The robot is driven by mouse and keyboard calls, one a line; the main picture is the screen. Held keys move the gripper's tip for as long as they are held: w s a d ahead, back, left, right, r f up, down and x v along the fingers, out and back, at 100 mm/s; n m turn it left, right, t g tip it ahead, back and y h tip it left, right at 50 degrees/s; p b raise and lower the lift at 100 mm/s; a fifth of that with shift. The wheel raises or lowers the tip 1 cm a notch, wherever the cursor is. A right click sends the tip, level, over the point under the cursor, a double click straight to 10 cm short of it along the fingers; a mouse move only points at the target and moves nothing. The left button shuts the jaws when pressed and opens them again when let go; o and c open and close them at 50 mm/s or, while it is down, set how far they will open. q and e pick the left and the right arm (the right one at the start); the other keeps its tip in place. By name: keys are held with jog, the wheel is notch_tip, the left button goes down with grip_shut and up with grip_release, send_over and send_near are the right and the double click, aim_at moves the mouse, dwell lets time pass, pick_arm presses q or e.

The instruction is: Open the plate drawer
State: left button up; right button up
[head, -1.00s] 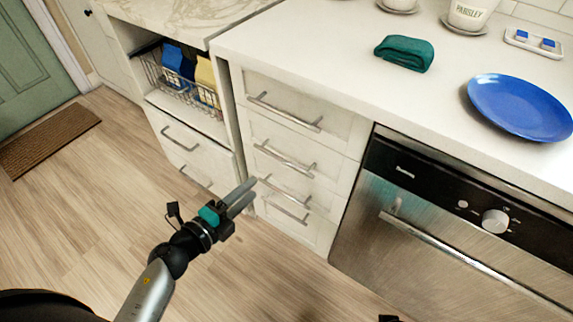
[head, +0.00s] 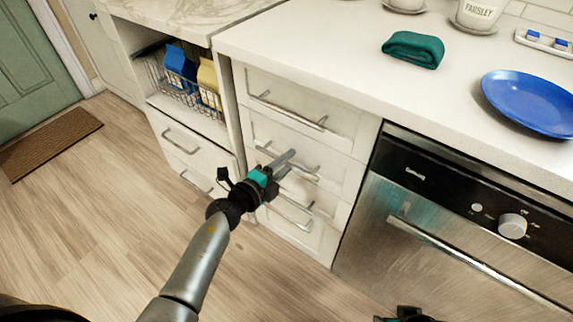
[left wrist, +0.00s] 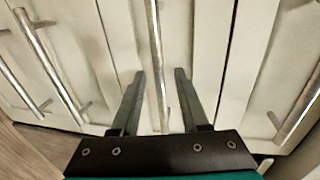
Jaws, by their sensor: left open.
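A stack of white drawers with bar handles stands under the counter, all shut; the top drawer (head: 270,92) is in clear view in the head view. Which one is the plate drawer is not marked. My left gripper (head: 287,158) is in front of the second drawer (head: 330,158), partly covering its handle (head: 305,172) and the drawers below. In the left wrist view my left gripper (left wrist: 159,75) is open, with a handle bar (left wrist: 155,40) between its two fingers. Whether the fingers touch it I cannot tell. A dark part of my right gripper (head: 405,316) just shows at the bottom edge.
A steel dishwasher (head: 420,235) stands right of the drawers. The counter (head: 320,50) above holds a green cloth (head: 413,49) and a blue plate (head: 530,102). An open shelf with a wire basket (head: 180,92) is at left.

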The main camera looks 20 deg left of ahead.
pick_arm(q)
jog(key=shift+w+d, duration=0.1)
jog(key=shift+w, duration=0.05)
grip_shut()
dwell(0.4)
dwell(1.0)
